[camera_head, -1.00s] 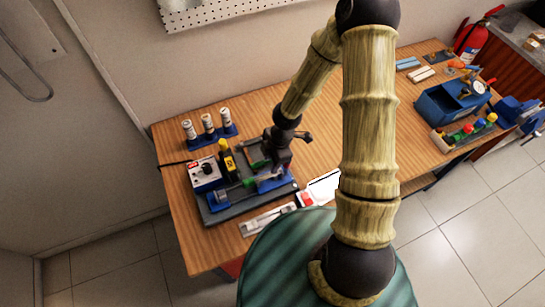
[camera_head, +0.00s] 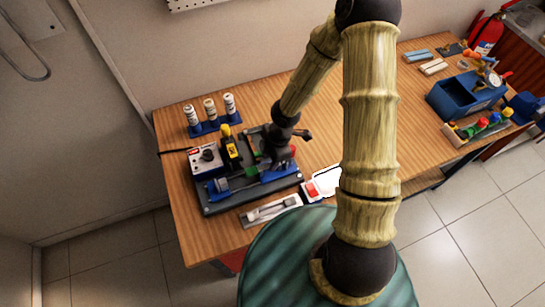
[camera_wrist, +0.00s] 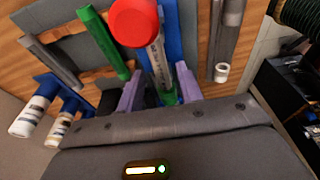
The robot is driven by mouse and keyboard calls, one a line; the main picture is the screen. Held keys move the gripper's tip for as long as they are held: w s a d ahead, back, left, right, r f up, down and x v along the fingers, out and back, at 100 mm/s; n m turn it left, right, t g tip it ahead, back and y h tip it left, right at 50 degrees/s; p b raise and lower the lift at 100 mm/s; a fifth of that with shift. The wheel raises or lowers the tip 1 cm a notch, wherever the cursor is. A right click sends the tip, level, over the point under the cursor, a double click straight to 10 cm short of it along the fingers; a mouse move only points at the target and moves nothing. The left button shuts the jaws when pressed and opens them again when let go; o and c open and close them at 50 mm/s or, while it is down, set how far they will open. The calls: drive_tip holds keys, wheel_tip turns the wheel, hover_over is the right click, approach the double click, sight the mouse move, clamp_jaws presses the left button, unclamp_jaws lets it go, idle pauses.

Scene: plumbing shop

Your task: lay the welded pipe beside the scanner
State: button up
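My gripper (camera_wrist: 158,92) is low over the dark fixture board (camera_head: 240,200), at its right part in the head view. In the wrist view its two purple fingers stand apart, with a grey rod (camera_wrist: 160,65) that has a green part between them. This may be the welded pipe; whether the fingers touch it is unclear. A red round end (camera_wrist: 133,20) hides part of the rod. A white and red device (camera_head: 325,183), perhaps the scanner, lies right of the board, partly behind my arm. A grey tray (camera_head: 250,221) holding a pipe piece lies in front of the board.
A grey box with a black knob (camera_head: 206,160) and a yellow-and-black device (camera_head: 231,148) stand at the board's left. Several white bottles (camera_head: 210,109) stand in a blue rack behind. A blue bin (camera_head: 462,98) stands at the right. The back middle of the table is clear.

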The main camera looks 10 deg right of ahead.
drive_tip(key=shift+a+f+b, duration=0.25)
drive_tip(key=shift+f+b, duration=0.6)
drive_tip(key=shift+f, duration=0.15)
drive_tip(key=c, duration=0.7)
drive_tip(key=shift+o, duration=0.2)
wheel_tip(320, 180, up, 6)
drive_tip(key=p, duration=0.6)
drive_tip(key=shift+r, duration=0.25)
drive_tip(key=shift+s+r+p, duration=0.2)
drive_tip(key=shift+r+p, duration=0.4)
drive_tip(key=shift+p, duration=0.15)
drive_tip(key=shift+w+f, duration=0.1)
